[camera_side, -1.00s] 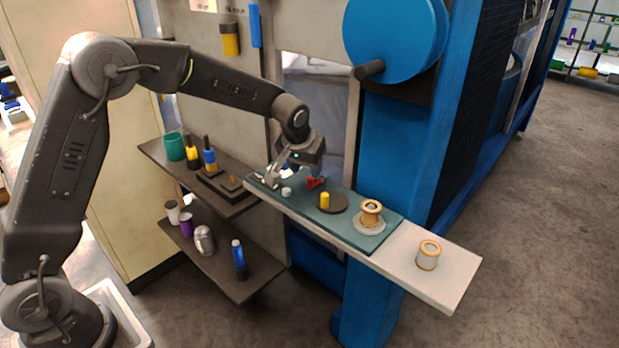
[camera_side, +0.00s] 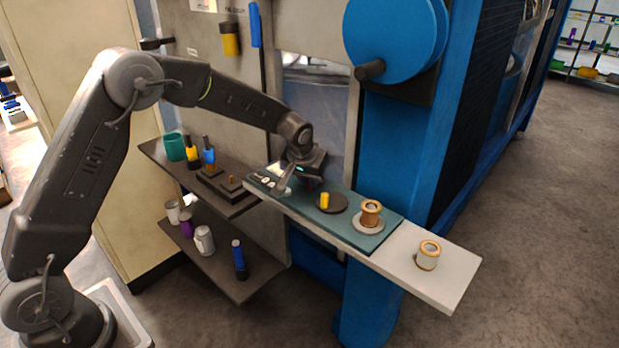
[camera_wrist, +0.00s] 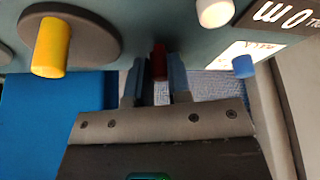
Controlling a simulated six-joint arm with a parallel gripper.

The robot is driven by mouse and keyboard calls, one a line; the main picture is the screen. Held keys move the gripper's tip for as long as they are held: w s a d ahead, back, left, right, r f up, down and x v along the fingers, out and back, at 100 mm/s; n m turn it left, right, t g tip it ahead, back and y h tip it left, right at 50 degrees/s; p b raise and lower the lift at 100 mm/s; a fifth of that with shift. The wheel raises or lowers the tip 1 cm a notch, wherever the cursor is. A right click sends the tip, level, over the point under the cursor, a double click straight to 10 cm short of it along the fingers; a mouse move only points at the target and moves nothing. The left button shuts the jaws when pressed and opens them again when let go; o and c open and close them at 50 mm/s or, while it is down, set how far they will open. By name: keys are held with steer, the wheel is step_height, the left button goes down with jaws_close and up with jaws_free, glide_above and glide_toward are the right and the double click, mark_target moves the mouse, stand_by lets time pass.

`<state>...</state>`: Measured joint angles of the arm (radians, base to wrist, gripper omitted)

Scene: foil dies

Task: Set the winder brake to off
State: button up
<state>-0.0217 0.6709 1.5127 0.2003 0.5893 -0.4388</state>
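A teal panel (camera_side: 345,238) on the shelf carries the controls. In the wrist view, a red lever or handle (camera_wrist: 158,61) stands between the two fingers of my gripper (camera_wrist: 157,82). The fingers lie close on either side of it; whether they press on it is not clear. In the side view my gripper (camera_side: 297,187) reaches down to the panel's left part and hides the red piece. A yellow peg (camera_wrist: 52,46) on a dark disc is left of the gripper; it also shows in the side view (camera_side: 325,201). No brake label is readable.
A white knob (camera_wrist: 214,12), a blue knob (camera_wrist: 243,67) and a white label are to the right in the wrist view. A copper-coloured spool (camera_side: 371,212) stands at the panel's right end, with another spool (camera_side: 428,255) on the white shelf beyond. A blue wheel (camera_side: 390,38) hangs above.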

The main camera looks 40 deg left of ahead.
jaws_close()
steer(key=shift+a, duration=0.1)
steer(key=a+m+h, duration=0.1)
steer(key=m, duration=0.1)
steer(key=a+m, duration=0.1)
steer(key=m, duration=0.1)
steer(key=shift+w+m+h, duration=0.15)
steer(key=shift+m+h, duration=0.15)
steer(key=shift+h, duration=0.1)
steer(key=m, duration=0.1)
steer(key=a+m+h, duration=0.1)
steer(key=m, duration=0.1)
steer(key=shift+w+a, duration=0.1)
steer(key=shift+w, duration=0.3)
steer(key=shift+w+a+m+g+h, duration=0.25)
steer(key=shift+w+m+h, duration=0.1)
steer(key=shift+m, duration=0.7)
steer(key=shift+w+a+m+g+h, duration=0.2)
steer(key=shift+m+h, duration=0.15)
steer(key=shift+m, duration=0.7)
steer(key=o, duration=0.6)
jaws_free()
steer(key=shift+c, duration=0.2)
